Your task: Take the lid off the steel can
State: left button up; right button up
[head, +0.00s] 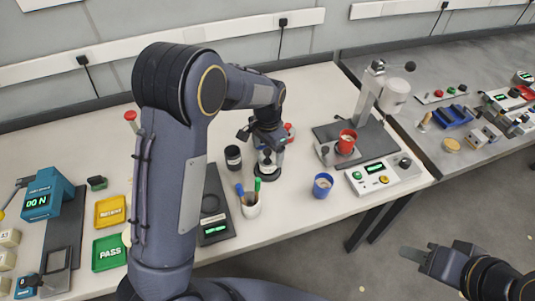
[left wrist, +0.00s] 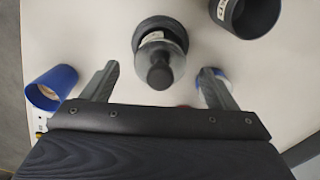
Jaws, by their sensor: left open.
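The steel can (head: 268,168) stands on the white table with a dark band around its foot. Its black knobbed lid is on top; the knob (left wrist: 159,74) shows clearly in the left wrist view, with the shiny can (left wrist: 152,39) beyond it. My left gripper (head: 265,143) is over the can, pointing down. In the left wrist view its two fingers (left wrist: 158,86) are spread on either side of the knob, apart from it, with nothing held. My right gripper (head: 414,255) is low at the right, off the table's front edge; its finger opening does not show clearly.
A dark labelled can (head: 233,158) stands close left of the steel can. A pen cup (head: 251,207) is in front and a blue cup (head: 322,187) to the right. A red cup (head: 346,143) sits at the machine. My left arm hides part of the table.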

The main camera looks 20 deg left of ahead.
pick_arm(q)
jog(key=shift+f, duration=0.65)
jog(key=c, duration=1)
jog(key=shift+r, duration=0.1)
jog(key=shift+c, duration=0.3)
